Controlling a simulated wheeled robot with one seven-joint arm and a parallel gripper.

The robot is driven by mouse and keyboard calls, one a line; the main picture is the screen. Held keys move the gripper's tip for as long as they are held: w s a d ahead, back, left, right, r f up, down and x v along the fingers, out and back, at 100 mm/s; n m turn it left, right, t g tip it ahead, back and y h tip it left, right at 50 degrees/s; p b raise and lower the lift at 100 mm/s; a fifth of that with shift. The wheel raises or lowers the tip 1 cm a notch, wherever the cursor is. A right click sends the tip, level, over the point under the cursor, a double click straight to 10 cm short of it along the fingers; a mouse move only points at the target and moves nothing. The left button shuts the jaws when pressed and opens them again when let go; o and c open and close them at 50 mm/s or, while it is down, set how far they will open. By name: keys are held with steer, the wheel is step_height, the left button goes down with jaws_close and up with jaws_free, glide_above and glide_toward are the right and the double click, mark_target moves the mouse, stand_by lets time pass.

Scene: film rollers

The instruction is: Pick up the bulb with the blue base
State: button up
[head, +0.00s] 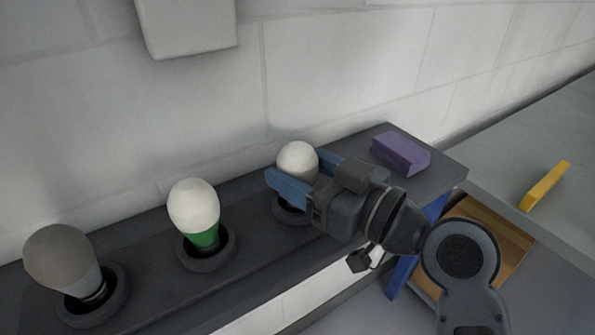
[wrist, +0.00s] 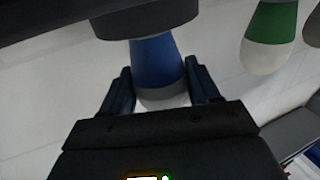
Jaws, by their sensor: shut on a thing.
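The bulb with the blue base (head: 298,158) stands in the rightmost round socket of the dark shelf in the head view; only its white top shows above my gripper's fingers. In the wrist view its blue base (wrist: 157,64) lies between the two fingers, with the base's end at the dark socket ring (wrist: 145,20). My gripper (head: 297,178) is shut on this bulb, one finger on each side. In the wrist view my gripper (wrist: 160,88) shows both fingers beside the bulb. The bulb looks still seated in or very near its socket.
A bulb with a green base (head: 194,212) stands in the middle socket, left of my gripper. A grey bulb (head: 63,260) stands in the left socket. A purple block (head: 400,153) lies on the shelf's right end. A yellow bar (head: 544,186) lies on the grey surface at right.

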steer(key=shift+c, duration=1.2)
